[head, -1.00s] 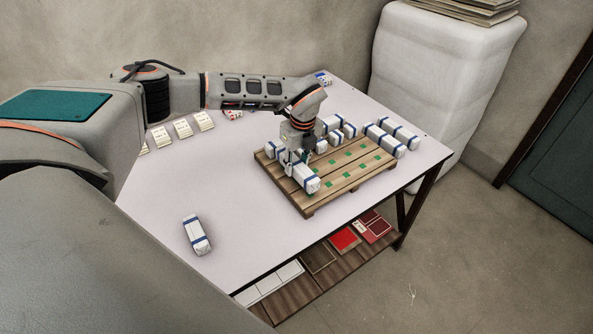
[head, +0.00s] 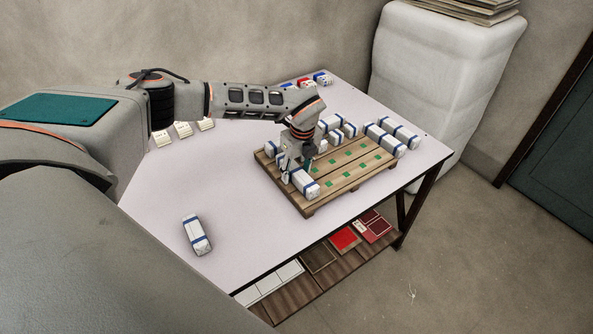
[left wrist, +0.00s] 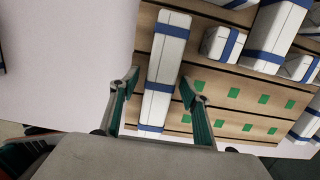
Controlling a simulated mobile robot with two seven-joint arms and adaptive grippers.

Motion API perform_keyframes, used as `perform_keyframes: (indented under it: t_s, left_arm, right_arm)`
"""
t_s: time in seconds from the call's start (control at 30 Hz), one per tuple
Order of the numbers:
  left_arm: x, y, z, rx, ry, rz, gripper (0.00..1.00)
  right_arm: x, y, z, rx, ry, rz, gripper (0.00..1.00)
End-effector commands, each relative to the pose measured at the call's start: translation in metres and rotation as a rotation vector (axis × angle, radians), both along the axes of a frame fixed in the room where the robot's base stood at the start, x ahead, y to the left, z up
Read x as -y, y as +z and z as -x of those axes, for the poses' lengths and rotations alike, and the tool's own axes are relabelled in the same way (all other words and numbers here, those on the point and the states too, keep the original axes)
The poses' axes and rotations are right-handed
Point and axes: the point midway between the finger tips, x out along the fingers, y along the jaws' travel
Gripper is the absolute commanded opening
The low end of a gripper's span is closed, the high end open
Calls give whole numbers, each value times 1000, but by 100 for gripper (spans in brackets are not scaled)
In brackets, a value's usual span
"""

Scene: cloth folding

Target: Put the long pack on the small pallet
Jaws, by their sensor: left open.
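The small pallet (head: 312,208) is wooden with green marks and stands on the white table. A long white pack with blue bands (head: 304,184) lies on its near left end; the pack also shows in the left wrist view (left wrist: 164,68). My left gripper (head: 297,170) is just above this pack. In the left wrist view the left gripper (left wrist: 160,92) has its two fingers apart, one on each side of the pack, with gaps visible. Another white pack with blue bands (head: 196,235) lies on the table at the front left. My right gripper is not in view.
Several white packs (head: 340,124) stand at the pallet's far side, and long ones (head: 384,139) lie behind it. Cards (head: 183,129) and small boxes (head: 322,78) lie at the back of the table (head: 240,215). The table's middle left is clear. A lower shelf holds red items (head: 345,239).

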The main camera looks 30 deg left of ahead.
Motion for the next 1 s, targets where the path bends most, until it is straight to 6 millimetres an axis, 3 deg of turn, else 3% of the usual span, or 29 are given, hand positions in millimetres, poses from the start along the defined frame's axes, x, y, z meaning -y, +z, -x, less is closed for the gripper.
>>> perform_keyframes:
  t_s: [0.17, 0.6, 0.8, 1.0]
  left_arm:
    - [2, 17, 0, 3, 0, 0, 47]
    - [14, 100, 5, 3, -1, 0, 47]
    - [16, 118, 7, 1, 0, 0, 47]
    - [17, 121, 7, 0, 0, 0, 47]
  right_arm:
    - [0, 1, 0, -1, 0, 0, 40]
    - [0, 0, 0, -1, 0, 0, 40]
    - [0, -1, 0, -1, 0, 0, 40]
    - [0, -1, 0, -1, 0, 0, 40]
